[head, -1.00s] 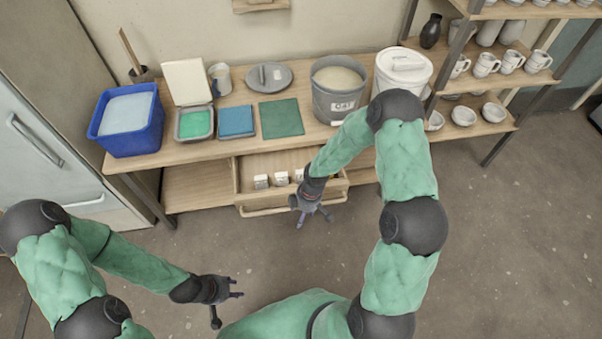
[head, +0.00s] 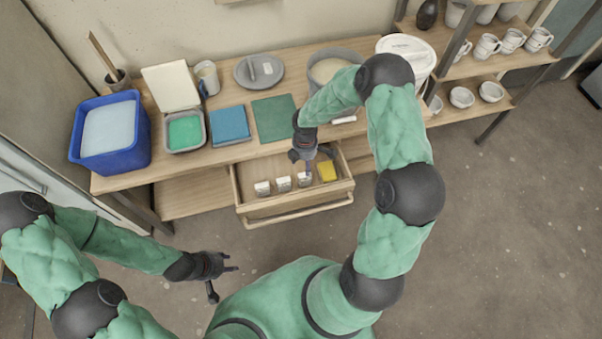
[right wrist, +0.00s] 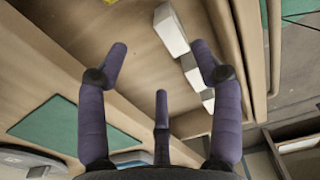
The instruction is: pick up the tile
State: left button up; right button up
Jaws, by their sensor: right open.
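Several small white blocks with dark marks, which may be the tiles, stand in a row in the open drawer; the left one (head: 262,188) and middle one (head: 284,184) show clearly. The right one (head: 304,180) is close to my right gripper (head: 308,166). That gripper is open and empty, over the drawer's inside. In the right wrist view, its spread fingers (right wrist: 160,75) point into the drawer, with a white block (right wrist: 171,29) beyond the fingertips. My left gripper (head: 226,276) hangs open and empty over the floor.
A yellow block (head: 327,170) lies at the drawer's right. The drawer (head: 297,207) stands pulled out below the table. On top are a blue tub (head: 110,155), a green-filled tray (head: 185,131), a blue slab (head: 230,124), a green mat (head: 273,118) and a grey bucket (head: 334,66).

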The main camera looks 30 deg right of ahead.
aim_at(304, 177)
notch_tip(304, 177, down, 5)
jog(key=shift+s+f+b, duration=0.1)
jog(key=shift+s+b, duration=0.05)
jog(key=shift+b, duration=0.85)
jog(key=f+b, duration=0.2)
jog(key=f, duration=0.1)
jog(key=f+b, duration=0.1)
jog(key=f, duration=0.1)
jog(key=shift+s+a, duration=0.25)
jog(key=shift+c, duration=0.6)
grip_shut()
